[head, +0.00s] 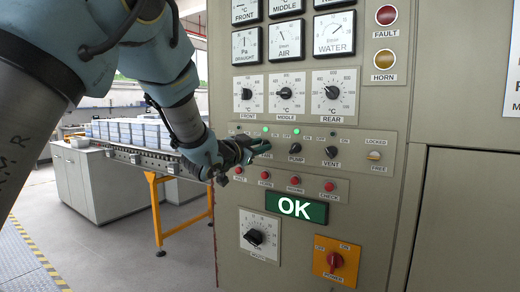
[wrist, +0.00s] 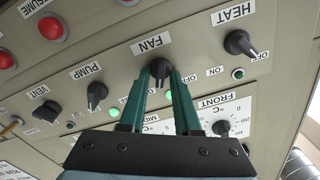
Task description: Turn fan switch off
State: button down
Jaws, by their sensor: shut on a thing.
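The fan switch is a black rotary knob (wrist: 159,68) under the FAN label (wrist: 152,43) in the wrist view. My gripper (wrist: 159,76) has its two green fingers on either side of this knob and is shut on it. The green lamp beside the fan knob (wrist: 168,95) looks lit. In the head view my gripper (head: 262,148) reaches the switch row from the left and hides the fan knob. The exact angle of the knob is hard to tell between the fingers.
The pump knob (wrist: 96,95) and heat knob (wrist: 238,43) flank the fan knob; the vent knob (wrist: 47,111) is farther left. Red buttons (head: 295,180) and a green OK display (head: 296,206) sit below the row in the head view. A conveyor (head: 140,150) stands behind my arm.

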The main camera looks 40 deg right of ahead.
jog(key=n+b, duration=0.1)
jog(key=n, duration=1.1)
jog(key=shift+w+b, duration=0.2)
jog(key=shift+b, duration=0.2)
dwell(0.3)
jog(key=c, duration=0.9)
grip_release()
jog(key=shift+a, duration=0.15)
jog(key=b+v, duration=0.3)
jog(key=v, duration=0.7)
jog(key=shift+a, duration=0.3)
